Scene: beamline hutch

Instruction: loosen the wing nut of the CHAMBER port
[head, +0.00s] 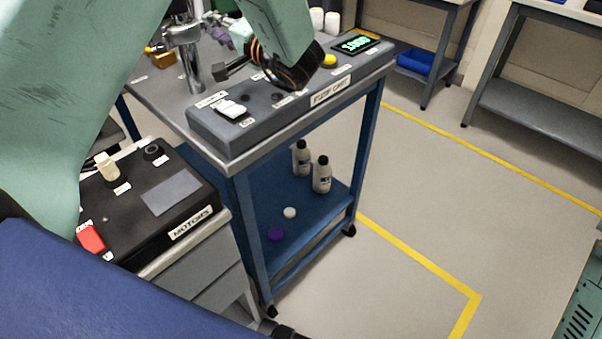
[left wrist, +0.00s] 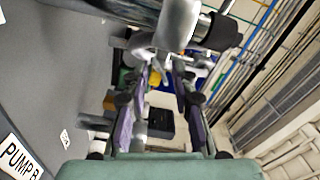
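My left gripper (left wrist: 158,90) shows in the left wrist view with its two purple-padded fingers spread apart. Bright metal fittings (left wrist: 176,22) and a dark cylinder (left wrist: 222,33) lie just beyond the fingertips. A small metal piece (left wrist: 160,62) sits close to the tips; I cannot tell whether it is the CHAMBER wing nut or whether the fingers touch it. In the head view my left arm reaches over the pump cart (head: 165,97), near a metal post with a clamp (head: 187,35). The arm hides much of the fittings. No CHAMBER label is readable. My right gripper is not in view.
The cart's control box (head: 215,130) has a white switch, a yellow button and a green display (head: 356,44). Bottles (head: 321,175) stand on the lower shelf. A black MOTORS box (head: 150,205) stands at the left. The floor at the right (head: 440,210) is open.

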